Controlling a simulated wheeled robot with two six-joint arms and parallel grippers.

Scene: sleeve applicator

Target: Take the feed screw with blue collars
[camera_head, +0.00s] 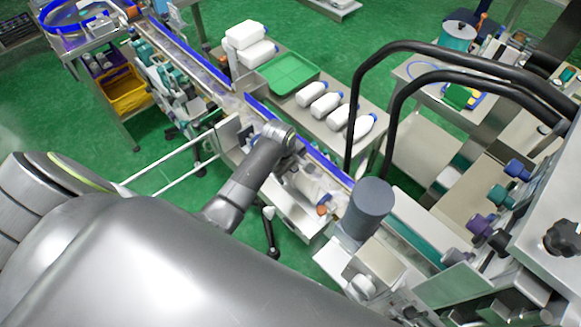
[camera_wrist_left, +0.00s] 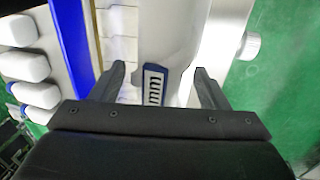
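In the left wrist view my left gripper (camera_wrist_left: 160,78) is open, its two dark fingers apart. I cannot tell for sure that this is the feed screw, and no screw thread shows. Neither finger clearly touches it. In the head view my left arm (camera_head: 250,175) reaches over the blue-railed conveyor (camera_head: 325,168), and its fingers are not discernible there. My right gripper is not in view.
A side table carries a green tray (camera_head: 288,72) and several white bottles (camera_head: 326,105). Black curved bars (camera_head: 352,120) and a grey cylinder (camera_head: 371,200) rise on the right of the conveyor. A yellow bin (camera_head: 126,92) stands at far left. A white knob (camera_wrist_left: 250,46) shows in the wrist view.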

